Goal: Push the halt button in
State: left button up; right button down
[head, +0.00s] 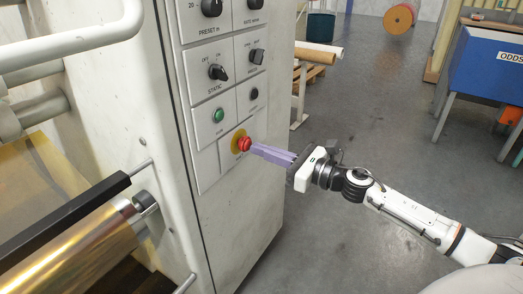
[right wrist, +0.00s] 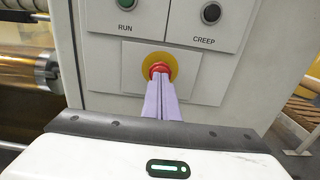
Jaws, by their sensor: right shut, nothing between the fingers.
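The halt button (head: 243,143) is a red mushroom head on a yellow round plate, low on the control panel of the pale machine cabinet. In the right wrist view the red button (right wrist: 159,69) shows at the tips of my fingers, its lower part hidden behind them. My right gripper (head: 254,149) reaches in from the right with its lilac fingers shut and empty. The fingertips (right wrist: 160,82) are at the button's face and seem to touch it; I cannot tell how far in the button sits. My left gripper is not in view.
Above the button are a green RUN button (head: 219,115) and a black CREEP button (head: 254,94). Black knobs (head: 218,72) sit higher. A gold film roll (head: 80,255) and a dark bar (head: 62,218) lie to the left. The grey floor (head: 350,110) to the right is largely open.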

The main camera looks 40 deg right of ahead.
jog(key=shift+w+a, duration=0.1)
jog(key=shift+w, duration=0.15)
